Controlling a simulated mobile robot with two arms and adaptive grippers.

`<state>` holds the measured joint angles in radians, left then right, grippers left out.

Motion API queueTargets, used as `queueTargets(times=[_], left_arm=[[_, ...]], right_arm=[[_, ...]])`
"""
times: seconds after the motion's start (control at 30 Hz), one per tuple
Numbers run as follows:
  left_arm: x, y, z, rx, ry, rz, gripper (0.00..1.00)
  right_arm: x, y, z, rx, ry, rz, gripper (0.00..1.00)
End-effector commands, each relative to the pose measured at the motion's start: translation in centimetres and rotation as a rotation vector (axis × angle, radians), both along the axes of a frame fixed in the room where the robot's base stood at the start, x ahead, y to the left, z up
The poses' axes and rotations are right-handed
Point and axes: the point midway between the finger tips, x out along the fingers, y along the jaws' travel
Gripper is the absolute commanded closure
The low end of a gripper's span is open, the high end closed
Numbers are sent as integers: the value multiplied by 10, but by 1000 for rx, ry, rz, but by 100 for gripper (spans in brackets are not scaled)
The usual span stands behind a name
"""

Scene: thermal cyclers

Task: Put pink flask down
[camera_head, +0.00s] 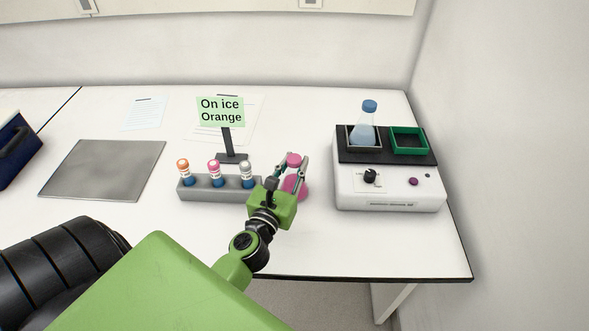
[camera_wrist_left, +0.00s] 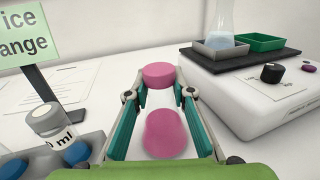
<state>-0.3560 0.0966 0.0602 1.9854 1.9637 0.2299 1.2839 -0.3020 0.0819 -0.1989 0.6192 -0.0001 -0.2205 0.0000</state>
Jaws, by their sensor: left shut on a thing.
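The pink flask (camera_head: 294,187) is in my left gripper (camera_head: 292,172), between the tube rack and the white shaker device on the bench. Its pink cap and pink body also show between the teal fingers in the left wrist view (camera_wrist_left: 162,135). My left gripper is shut on the flask near its top. The flask looks upright; whether its base touches the bench cannot be told. My right gripper is not in view.
A grey rack (camera_head: 207,191) with orange, pink and grey-capped tubes stands left of the gripper. The white device (camera_head: 390,192) at right bears a blue-capped flask (camera_head: 366,124) in a grey holder and an empty green holder (camera_head: 408,140). A sign (camera_head: 221,112) reads "On ice Orange". A grey mat (camera_head: 103,170) lies left.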

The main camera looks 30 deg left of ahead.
Motion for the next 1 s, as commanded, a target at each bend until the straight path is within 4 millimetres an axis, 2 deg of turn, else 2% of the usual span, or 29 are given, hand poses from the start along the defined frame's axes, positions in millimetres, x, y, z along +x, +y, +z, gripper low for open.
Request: queueTargets(times=[0.37, 0.4, 0.47, 0.9, 1.0], left_arm=[[0, 0, -5, 2, -4, -1, 100], [0, 0, -5, 0, -2, -1, 75], [0, 0, -4, 0, -2, -1, 61], [0, -1, 1, 1, -2, -1, 61], [3, -7, -1, -1, -2, -2, 61]], right_arm=[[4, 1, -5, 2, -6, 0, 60], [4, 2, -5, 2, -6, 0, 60], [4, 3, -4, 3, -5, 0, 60], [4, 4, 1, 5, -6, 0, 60], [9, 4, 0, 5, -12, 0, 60]])
